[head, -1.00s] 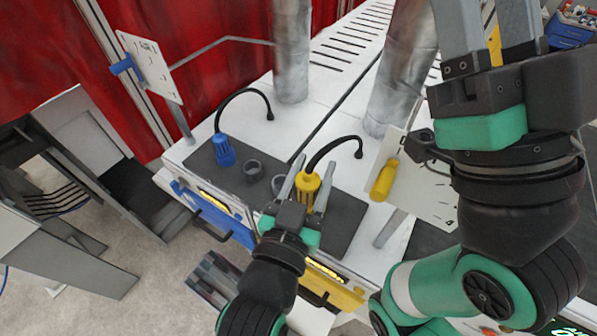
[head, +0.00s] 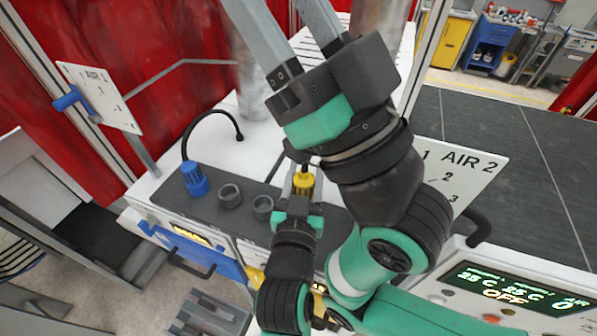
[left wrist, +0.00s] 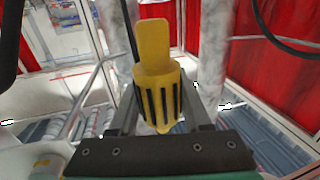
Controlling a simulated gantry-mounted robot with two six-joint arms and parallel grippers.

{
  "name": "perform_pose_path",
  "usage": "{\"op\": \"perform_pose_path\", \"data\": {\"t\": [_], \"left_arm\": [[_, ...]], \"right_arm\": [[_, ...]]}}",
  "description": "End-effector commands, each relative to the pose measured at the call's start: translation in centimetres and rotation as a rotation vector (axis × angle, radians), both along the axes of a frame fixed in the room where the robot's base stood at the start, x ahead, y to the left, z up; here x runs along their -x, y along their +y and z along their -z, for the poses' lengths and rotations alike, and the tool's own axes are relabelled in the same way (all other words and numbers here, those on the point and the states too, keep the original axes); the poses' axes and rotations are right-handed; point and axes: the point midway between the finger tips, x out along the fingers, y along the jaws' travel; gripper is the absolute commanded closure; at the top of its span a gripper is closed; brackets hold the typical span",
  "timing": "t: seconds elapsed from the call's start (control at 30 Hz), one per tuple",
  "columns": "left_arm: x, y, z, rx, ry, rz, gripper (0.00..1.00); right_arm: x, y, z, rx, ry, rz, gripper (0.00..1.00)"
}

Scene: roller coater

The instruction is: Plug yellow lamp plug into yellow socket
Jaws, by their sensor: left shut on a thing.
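The yellow lamp plug (head: 303,184), ribbed with a black cable, is between the fingers of my left gripper (head: 302,190), which is shut on it over the dark panel (head: 330,220). In the left wrist view the plug (left wrist: 158,98) fills the middle between the two grey fingers (left wrist: 160,108), a flat yellow tab at its top. I cannot tell whether it touches the panel. Two grey round sockets (head: 230,195) and (head: 262,207) sit left of it, empty. I cannot make out a yellow socket. My right gripper (head: 288,30) is raised in front, fingers apart, tips close to the top edge.
A blue plug (head: 195,180) with a black cable stands at the panel's left. A white AIR 1 plate (head: 100,97) is at left, an AIR 2 plate (head: 465,170) at right. My right arm covers the panel's right part. A display (head: 515,291) is at lower right.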

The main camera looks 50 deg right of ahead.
Motion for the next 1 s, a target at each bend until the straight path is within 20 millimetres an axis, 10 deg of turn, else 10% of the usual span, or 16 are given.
{"op": "perform_pose_path", "data": {"t": [1.0], "left_arm": [[0.0,0.1,5.5,0.000,0.000,-0.001,1.00]], "right_arm": [[0.0,0.0,4.4,0.000,0.000,0.000,0.50]]}}
